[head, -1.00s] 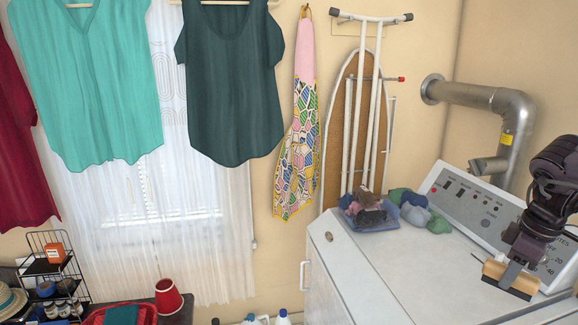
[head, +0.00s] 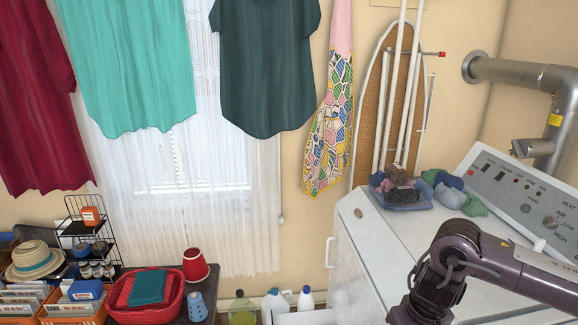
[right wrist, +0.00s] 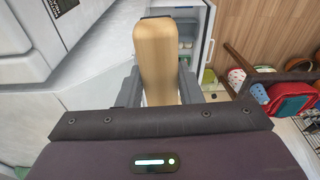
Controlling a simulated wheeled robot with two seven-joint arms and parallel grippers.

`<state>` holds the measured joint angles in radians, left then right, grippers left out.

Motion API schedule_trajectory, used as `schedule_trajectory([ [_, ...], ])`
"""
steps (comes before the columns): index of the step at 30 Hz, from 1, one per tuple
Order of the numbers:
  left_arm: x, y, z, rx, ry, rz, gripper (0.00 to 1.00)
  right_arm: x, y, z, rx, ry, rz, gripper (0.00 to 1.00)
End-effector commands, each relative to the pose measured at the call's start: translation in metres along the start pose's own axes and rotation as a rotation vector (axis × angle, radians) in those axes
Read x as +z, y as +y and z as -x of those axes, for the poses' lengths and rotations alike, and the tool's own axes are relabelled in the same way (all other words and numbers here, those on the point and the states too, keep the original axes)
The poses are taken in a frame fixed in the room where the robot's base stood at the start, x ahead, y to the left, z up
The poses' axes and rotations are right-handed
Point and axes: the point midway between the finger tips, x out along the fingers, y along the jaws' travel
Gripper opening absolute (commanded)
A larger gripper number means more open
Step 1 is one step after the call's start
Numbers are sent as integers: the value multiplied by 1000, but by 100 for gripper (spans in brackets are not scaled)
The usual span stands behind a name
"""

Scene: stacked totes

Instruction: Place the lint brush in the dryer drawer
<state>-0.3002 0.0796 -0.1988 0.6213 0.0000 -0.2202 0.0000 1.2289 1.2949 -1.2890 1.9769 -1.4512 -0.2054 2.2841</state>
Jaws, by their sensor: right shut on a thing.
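In the right wrist view my right gripper (right wrist: 157,85) is shut on the lint brush (right wrist: 157,55), with one finger on each side of its tan wooden body. The brush extends forward from the fingers, its far end dark. In the head view the arm bends down in front of the white dryer (head: 365,235), and its gripper and the brush are out of frame. Beyond the brush in the wrist view is a white-edged open compartment (right wrist: 207,45) with small items inside; I cannot tell for sure whether it is the dryer drawer. My left gripper is not in view.
A blue tray (head: 408,200) of cloths and several rolled cloths lie on the dryer top by the control panel (head: 515,200). Bottles (head: 275,305) stand low left of the dryer. A red basket (head: 150,312) and red cup (head: 195,265) sit on a dark table.

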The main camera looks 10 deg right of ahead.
Motion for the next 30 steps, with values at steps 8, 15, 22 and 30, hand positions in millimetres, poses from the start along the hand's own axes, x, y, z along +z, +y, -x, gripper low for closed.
schedule_trajectory([
  [8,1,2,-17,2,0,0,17,-21,-96,4,-8,9,57,9],
  [15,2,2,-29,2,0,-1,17,-35,-145,25,-10,6,66,9],
  [22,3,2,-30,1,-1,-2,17,-38,-150,33,-12,0,60,9],
  [30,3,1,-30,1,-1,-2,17,-38,-150,33,-13,0,61,9],
])
